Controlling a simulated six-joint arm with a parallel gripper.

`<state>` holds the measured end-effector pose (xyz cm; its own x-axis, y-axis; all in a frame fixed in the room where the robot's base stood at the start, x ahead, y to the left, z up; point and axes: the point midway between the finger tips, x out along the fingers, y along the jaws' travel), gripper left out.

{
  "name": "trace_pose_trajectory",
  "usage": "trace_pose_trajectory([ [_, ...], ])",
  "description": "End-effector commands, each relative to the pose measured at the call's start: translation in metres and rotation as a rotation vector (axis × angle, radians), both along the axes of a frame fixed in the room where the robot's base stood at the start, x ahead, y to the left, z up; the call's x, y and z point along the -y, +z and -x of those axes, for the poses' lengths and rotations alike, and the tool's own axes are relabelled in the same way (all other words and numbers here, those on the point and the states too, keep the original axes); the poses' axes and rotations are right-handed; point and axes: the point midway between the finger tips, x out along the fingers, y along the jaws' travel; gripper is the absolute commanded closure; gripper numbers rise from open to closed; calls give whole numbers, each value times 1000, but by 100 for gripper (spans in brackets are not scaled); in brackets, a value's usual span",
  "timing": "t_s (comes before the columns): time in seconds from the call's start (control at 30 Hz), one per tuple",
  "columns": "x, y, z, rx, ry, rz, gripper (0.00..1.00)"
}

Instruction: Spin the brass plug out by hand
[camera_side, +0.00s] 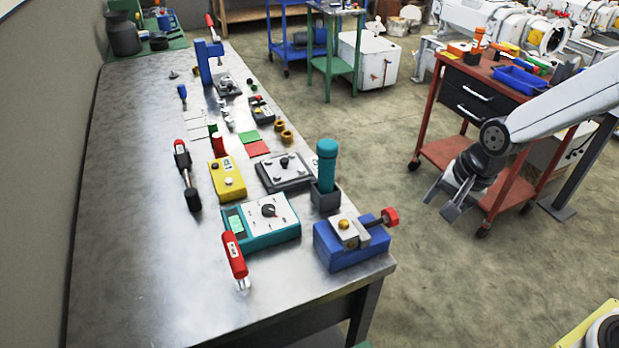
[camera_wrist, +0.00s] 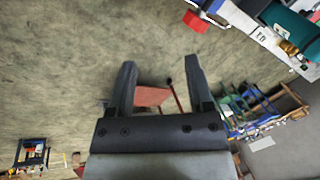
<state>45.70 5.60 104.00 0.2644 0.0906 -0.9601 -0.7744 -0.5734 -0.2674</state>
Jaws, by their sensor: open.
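A brass plug (camera_side: 344,224) sits on top of a blue fixture (camera_side: 350,248) at the near right corner of the metal bench in the side view. A grey clamp block and a bar with a red knob (camera_side: 390,216) are beside it on the fixture. My gripper (camera_side: 445,203) hangs in the air off the bench, right of the fixture and apart from it. In the wrist view my gripper (camera_wrist: 160,62) is open, with nothing between its fingers.
A teal cylinder (camera_side: 327,165) stands in a dark holder just behind the fixture. A teal meter (camera_side: 262,222) and a red-handled tool (camera_side: 234,258) lie to its left. A red cart (camera_side: 440,157) stands behind my arm. The air between gripper and fixture is clear.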

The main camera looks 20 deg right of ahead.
Motion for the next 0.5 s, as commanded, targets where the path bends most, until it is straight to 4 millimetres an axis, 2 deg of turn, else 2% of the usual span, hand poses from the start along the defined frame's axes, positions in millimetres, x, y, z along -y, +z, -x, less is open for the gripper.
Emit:
trace_pose_trajectory([
  [0.5, -57, 1, -43, -80, -697, -280, 34],
])
